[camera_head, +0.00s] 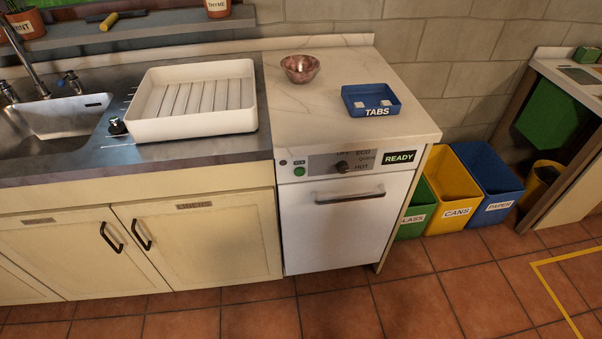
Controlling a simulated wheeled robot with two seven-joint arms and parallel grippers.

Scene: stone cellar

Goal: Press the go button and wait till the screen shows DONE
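A white dishwasher (345,224) stands under the marble counter with its door shut. Its control panel (327,164) runs along the top edge. A round green button (299,171) is at the panel's left, with a small dark round spot above it. A dark knob (343,167) sits at the middle, beside printed words including ECO and HOT. The screen (399,157) at the panel's right reads READY in light letters on dark. Neither of my grippers shows in this view.
On the counter (345,120) are a reddish bowl (300,68) and a blue TABS tray (371,101) with white tablets. A white drying rack (196,101) stands by the sink. Green, yellow (455,190) and blue bins stand right of the dishwasher. The tiled floor (330,306) in front is clear.

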